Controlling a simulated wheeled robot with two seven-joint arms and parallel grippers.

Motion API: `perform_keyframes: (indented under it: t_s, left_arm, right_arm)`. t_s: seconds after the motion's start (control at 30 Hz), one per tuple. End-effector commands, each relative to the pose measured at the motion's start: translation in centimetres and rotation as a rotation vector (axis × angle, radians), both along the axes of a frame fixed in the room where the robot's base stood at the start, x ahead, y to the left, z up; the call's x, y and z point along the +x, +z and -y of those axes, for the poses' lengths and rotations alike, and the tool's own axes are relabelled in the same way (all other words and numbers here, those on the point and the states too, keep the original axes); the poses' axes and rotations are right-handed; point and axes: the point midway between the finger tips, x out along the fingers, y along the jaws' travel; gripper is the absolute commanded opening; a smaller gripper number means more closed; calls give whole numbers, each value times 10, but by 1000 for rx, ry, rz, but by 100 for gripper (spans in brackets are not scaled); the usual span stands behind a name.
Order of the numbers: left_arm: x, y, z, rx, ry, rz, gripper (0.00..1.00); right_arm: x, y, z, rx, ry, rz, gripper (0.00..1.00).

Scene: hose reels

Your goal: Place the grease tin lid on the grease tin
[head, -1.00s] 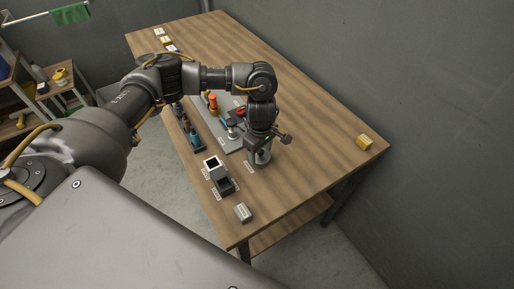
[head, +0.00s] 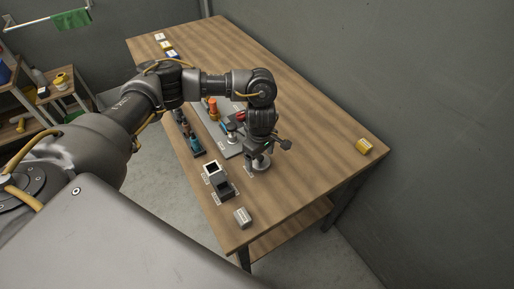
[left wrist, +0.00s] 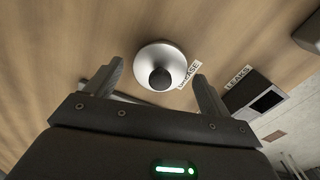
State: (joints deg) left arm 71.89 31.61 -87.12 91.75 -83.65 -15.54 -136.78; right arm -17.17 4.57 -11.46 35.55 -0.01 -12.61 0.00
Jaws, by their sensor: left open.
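The grease tin lid (left wrist: 160,62) is a silver round disc with a black knob, seen from above in the left wrist view. A silver round thing, the lid or tin (head: 262,164), shows under my gripper in the head view. The tin itself cannot be made out separately; I cannot tell whether it is under the lid. My left gripper (head: 260,149) is over it, fingers (left wrist: 157,72) open and apart on either side of the knob in the left wrist view. My right gripper is not in view.
A dark open box (head: 223,187) marked "LEAKS" stands left of the gripper. A grey block (head: 243,217) is near the front edge. A grey board (head: 229,148) with tools lies behind. A yellow block (head: 364,146) sits at the far right. The table's right middle is clear.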

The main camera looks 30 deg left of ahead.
Motion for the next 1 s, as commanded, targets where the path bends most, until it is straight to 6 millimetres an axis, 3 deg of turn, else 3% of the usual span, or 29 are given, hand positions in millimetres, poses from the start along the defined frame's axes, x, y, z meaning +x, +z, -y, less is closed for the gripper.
perform_keyframes:
  t_s: [0.03,0.17,0.6,0.8,1.0]
  left_arm:
    - [0,6,0,0,0,1,82]
    - [2,22,0,1,-2,7,82]
    - [1,103,0,1,-1,5,82]
    - [0,119,0,0,-1,2,82]
    - [0,122,0,0,0,0,82]
  right_arm:
    - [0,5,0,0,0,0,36]
    - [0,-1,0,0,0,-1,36]
    - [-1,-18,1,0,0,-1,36]
    - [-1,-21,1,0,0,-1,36]
    - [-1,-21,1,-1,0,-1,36]
